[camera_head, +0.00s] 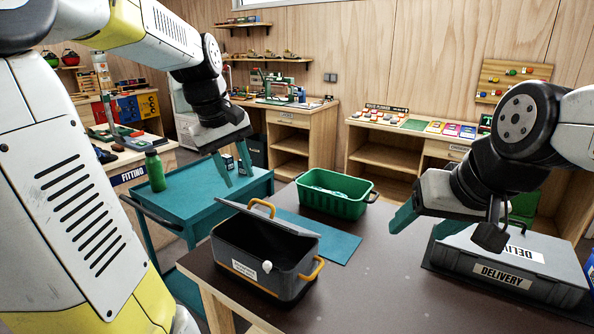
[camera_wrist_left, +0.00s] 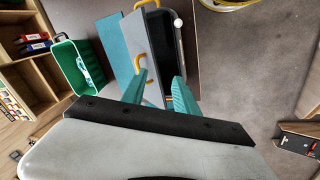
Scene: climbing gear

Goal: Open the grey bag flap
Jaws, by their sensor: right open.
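The grey bag (camera_head: 258,272) stands on the brown table, with a white label and a white knob on its near side. Its grey flap (camera_head: 270,218) is tilted up, and a dark opening shows below it. Orange handles sit at both ends. In the left wrist view the flap (camera_wrist_left: 153,52) lies just beyond my fingertips. My left gripper (camera_head: 231,173) is open and empty, behind and above the bag, over the teal cart; the left wrist view also shows its fingers apart (camera_wrist_left: 160,84). My right gripper (camera_head: 420,228) is open, right of the bag, near the delivery case.
A green basket (camera_head: 335,204) stands behind the bag beside a teal mat (camera_head: 335,246). A grey delivery case (camera_head: 515,262) fills the table's right side. A green bottle (camera_head: 154,170) stands on the teal cart (camera_head: 190,203). The table front between bag and case is clear.

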